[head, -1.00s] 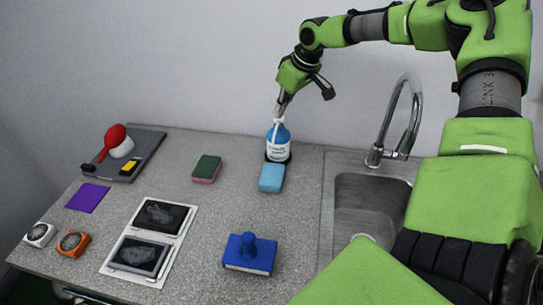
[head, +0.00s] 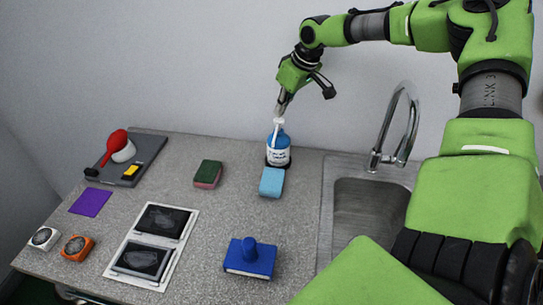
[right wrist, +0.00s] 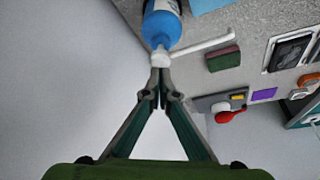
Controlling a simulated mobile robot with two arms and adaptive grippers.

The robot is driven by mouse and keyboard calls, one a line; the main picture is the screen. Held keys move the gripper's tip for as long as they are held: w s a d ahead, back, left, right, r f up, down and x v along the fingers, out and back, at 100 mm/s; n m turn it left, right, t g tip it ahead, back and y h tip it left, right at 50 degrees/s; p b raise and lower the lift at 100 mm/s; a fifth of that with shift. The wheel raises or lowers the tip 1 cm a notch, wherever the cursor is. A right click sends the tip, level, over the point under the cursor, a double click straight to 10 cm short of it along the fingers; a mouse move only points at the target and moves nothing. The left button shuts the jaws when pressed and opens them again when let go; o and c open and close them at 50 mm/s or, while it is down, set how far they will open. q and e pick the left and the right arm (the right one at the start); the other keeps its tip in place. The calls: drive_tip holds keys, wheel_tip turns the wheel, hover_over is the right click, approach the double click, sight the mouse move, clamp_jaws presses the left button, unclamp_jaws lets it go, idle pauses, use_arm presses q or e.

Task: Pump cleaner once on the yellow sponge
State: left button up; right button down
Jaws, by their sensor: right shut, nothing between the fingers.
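A blue cleaner bottle (head: 278,152) with a white label and white pump stands upright at the back of the counter. My right gripper (head: 281,106) is shut and empty, pointing down at the pump top. In the right wrist view its fingertips (right wrist: 161,76) are at the white pump head (right wrist: 160,57); I cannot tell whether they touch. No plainly yellow sponge shows there. A small yellow-and-black item (head: 131,172) lies on the grey board. My left gripper is out of view.
A green-and-red sponge (head: 207,174) lies left of the bottle. A blue handled block (head: 249,257) is nearer the front. The sink (head: 365,215) and faucet (head: 408,125) are to the right. The grey board (head: 150,150) holds a red item (head: 113,146).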

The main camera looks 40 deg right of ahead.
idle(0.5)
wheel_tip(320, 180, up, 6)
drive_tip(key=p, duration=0.5)
idle(0.5)
